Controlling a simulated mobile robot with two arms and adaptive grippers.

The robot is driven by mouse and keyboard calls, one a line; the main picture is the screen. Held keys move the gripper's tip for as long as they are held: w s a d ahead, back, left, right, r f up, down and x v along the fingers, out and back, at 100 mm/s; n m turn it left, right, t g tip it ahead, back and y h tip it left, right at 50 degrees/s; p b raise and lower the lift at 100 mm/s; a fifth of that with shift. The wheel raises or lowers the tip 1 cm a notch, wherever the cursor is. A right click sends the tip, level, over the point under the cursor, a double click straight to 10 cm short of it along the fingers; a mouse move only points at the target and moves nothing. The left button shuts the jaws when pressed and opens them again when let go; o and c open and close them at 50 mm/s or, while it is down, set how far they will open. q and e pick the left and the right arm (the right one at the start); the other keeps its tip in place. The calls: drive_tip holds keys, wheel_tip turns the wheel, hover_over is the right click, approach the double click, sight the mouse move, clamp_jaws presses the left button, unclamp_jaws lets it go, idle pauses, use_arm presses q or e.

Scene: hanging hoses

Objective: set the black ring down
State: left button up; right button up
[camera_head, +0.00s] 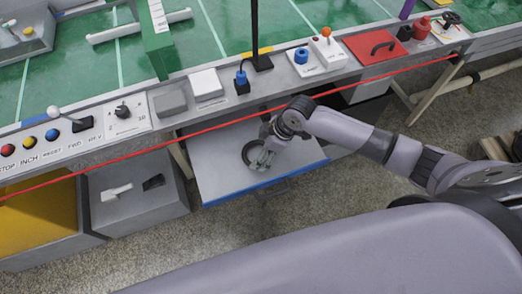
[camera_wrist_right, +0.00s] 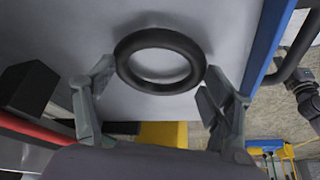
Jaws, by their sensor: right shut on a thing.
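The black ring (camera_wrist_right: 160,38) lies level between the two fingers of my right gripper (camera_wrist_right: 157,76) in the right wrist view. The gripper is shut on it, with one finger at each side of the ring. The ring is over a pale flat shelf (camera_wrist_right: 60,30) with a blue edge. A soft shadow shows beside the ring; I cannot tell whether it touches the shelf. In the head view the ring (camera_head: 247,152) is partly hidden by my right gripper (camera_head: 262,150), above the shelf (camera_head: 220,180). My left gripper is not in view.
The bench (camera_head: 75,105) above carries buttons, switches and a red plate (camera_head: 368,50). A grey box (camera_head: 135,205) stands left of the shelf. The shelf's front left part is bare.

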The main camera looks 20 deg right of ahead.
drive_tip(key=shift+f, duration=0.3)
drive_tip(key=o, duration=1.2)
drive_tip(key=p+v, duration=0.1)
drive_tip(key=v, duration=1.1)
drive_tip(key=shift+r, duration=0.1)
